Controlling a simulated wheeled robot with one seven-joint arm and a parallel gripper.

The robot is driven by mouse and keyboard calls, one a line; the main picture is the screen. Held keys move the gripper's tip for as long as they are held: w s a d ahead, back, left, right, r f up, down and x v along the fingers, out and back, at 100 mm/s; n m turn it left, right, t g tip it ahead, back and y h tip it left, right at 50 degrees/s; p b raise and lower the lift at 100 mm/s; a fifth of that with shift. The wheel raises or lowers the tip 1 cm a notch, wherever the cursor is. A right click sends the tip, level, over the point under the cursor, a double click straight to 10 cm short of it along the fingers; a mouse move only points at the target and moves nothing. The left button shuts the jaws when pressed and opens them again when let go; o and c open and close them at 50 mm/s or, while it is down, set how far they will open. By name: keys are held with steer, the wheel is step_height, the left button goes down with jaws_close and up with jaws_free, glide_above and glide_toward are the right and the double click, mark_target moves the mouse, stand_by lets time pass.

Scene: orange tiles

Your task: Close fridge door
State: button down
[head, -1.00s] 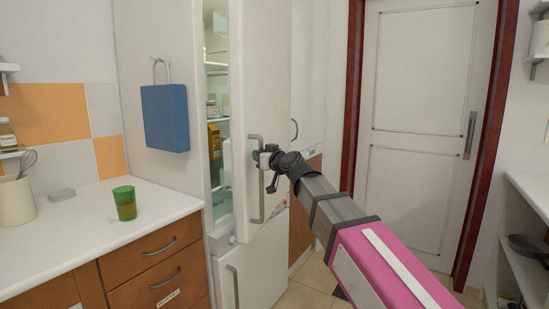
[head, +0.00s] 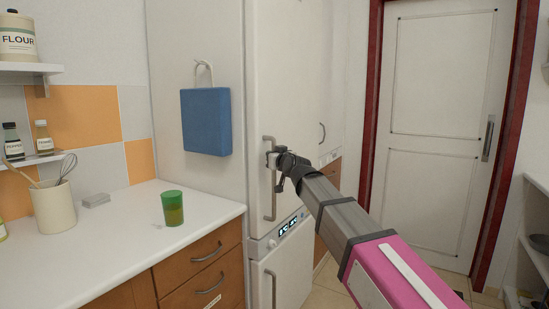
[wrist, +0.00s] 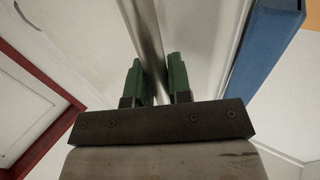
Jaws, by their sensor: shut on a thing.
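The white fridge door (head: 290,75) stands flush with the fridge body, and no gap into the inside shows in the head view. Its grey bar handle (head: 269,200) is upright near the door's left edge. My gripper (head: 274,160) is at the upper part of this handle. In the wrist view, the green fingers of my gripper (wrist: 155,82) are on both sides of the handle bar (wrist: 148,40), shut on it. The fingertips are small and partly hidden by the arm in the head view.
The white counter (head: 110,255) at left holds a green cup (head: 172,208) and a utensil crock (head: 53,206). A lower fridge door (head: 285,275) is below. A white room door (head: 437,140) with a red frame is at right.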

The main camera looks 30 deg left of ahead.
steer(key=shift+a, duration=0.4)
steer(key=c, duration=1.1)
jaws_free()
steer(key=shift+a, duration=0.15)
steer(key=shift+o, duration=0.2)
steer(key=v, duration=1.1)
steer(key=shift+w, duration=0.1)
